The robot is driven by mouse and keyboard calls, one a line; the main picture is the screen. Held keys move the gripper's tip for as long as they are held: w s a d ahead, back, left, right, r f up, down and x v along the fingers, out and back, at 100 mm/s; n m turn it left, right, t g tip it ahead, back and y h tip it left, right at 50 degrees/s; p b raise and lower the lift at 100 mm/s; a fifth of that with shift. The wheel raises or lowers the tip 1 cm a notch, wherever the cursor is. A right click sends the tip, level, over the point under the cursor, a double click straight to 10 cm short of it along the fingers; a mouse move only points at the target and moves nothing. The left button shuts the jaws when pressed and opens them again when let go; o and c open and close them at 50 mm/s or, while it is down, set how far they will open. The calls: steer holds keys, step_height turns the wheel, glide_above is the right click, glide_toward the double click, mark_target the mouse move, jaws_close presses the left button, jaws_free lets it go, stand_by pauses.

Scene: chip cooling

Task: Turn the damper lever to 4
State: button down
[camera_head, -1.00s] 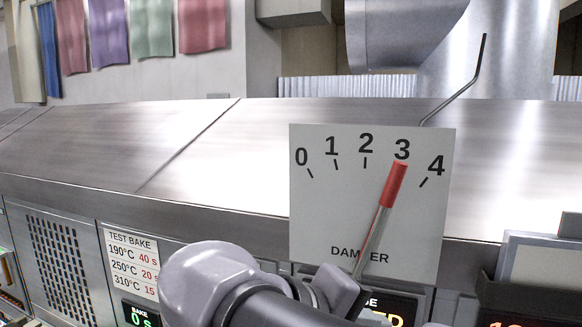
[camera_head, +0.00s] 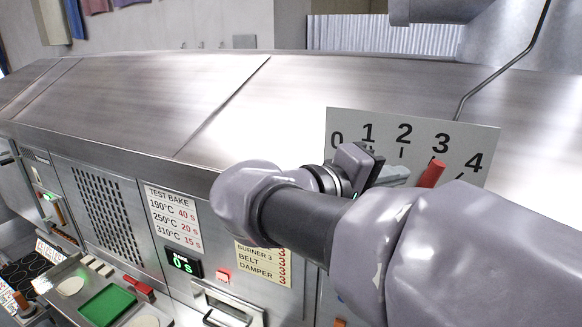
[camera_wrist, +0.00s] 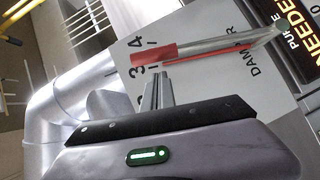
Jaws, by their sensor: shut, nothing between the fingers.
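The white damper plate (camera_head: 345,128) carries the numbers 0 to 4. Its lever (camera_head: 432,173) has a red tip just under the 3; my arm hides the rest in the head view. My gripper (camera_head: 398,174) is shut and empty, left of the red tip in the head view. In the wrist view, the fingertips (camera_wrist: 157,77) are just below the red tip; I cannot tell whether they touch it.
A sloped metal hood (camera_head: 140,100) lies behind the plate, with a bent thin rod (camera_head: 500,70) at right. A test bake card (camera_head: 174,216), a green display (camera_head: 183,264) and a settings card (camera_head: 263,265) are on the front. A green tray (camera_head: 107,305) is at lower left.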

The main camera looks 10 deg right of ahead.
steer(key=shift+s+d+f, duration=0.15)
steer(key=shift+s+d, duration=0.05)
steer(key=shift+d, duration=0.2)
steer(key=shift+s+d+f, duration=0.1)
steer(key=shift+s+d, duration=0.1)
steer(key=shift+d, duration=0.2)
steer(key=s+d+b, duration=0.1)
steer(key=b, duration=0.1)
steer(key=s+d+m+y+b, duration=0.1)
steer(key=d+b, duration=0.1)
steer(key=s+d+f+m+b, duration=0.1)
steer(key=b, duration=0.1)
steer(key=shift+s+d+y, duration=0.2)
steer(key=shift+d+y, duration=0.05)
steer(key=shift+y, duration=0.15)
